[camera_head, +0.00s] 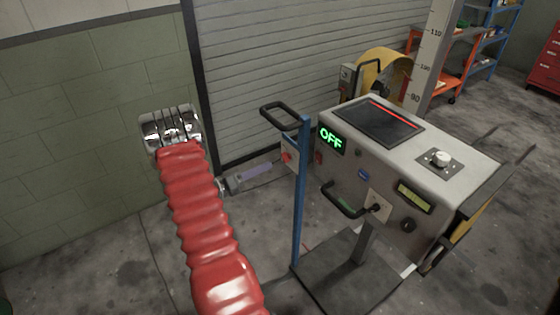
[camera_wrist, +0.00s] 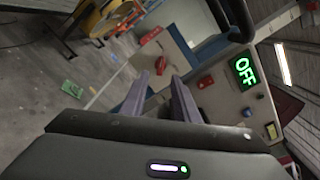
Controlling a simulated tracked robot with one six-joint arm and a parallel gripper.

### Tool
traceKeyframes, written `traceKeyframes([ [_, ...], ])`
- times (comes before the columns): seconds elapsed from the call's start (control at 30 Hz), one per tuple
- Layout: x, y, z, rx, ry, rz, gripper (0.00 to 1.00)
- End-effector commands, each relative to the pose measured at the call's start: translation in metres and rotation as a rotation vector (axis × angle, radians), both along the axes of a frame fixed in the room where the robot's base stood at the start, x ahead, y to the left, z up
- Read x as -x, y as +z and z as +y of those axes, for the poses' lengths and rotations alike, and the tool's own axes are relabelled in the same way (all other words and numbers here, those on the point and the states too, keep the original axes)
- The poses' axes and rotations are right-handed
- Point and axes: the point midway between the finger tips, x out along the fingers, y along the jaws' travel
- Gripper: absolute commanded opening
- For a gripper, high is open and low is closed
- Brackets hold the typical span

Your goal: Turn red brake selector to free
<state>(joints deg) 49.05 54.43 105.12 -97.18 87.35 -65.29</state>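A red selector (camera_head: 287,157) sits on a pale plate on the blue post, left of the console in the head view. In the wrist view two red parts show on that plate: a lever-like piece (camera_wrist: 151,36) and a smaller one (camera_wrist: 160,65) straight ahead between the fingertips. I cannot read any marking for its position. My gripper (camera_head: 268,167) is left of the post, its fingers pointing toward the plate and apart from it. In the wrist view my gripper (camera_wrist: 161,80) is open, with nothing between the fingers.
The grey console (camera_head: 370,165) stands right of the post, with a green "OFF" display (camera_head: 331,140), a dark screen (camera_head: 380,120) and a dial (camera_head: 440,158). A looped black handle (camera_head: 281,113) tops the post. A shutter stands behind. Floor left of the post is clear.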

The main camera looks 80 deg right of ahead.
Motion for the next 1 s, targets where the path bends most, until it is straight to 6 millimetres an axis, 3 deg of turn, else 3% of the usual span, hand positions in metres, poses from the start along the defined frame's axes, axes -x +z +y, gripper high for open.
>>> traceKeyframes([
  [0.5, 0.049, -0.001, -0.055, -0.001, -0.001, 0.0, 0.28],
  [0.9, 0.054, 0.0, -0.061, -0.001, 0.001, 0.0, 0.28],
  [1.0, 0.054, 0.0, -0.061, -0.001, 0.001, 0.0, 0.23],
])
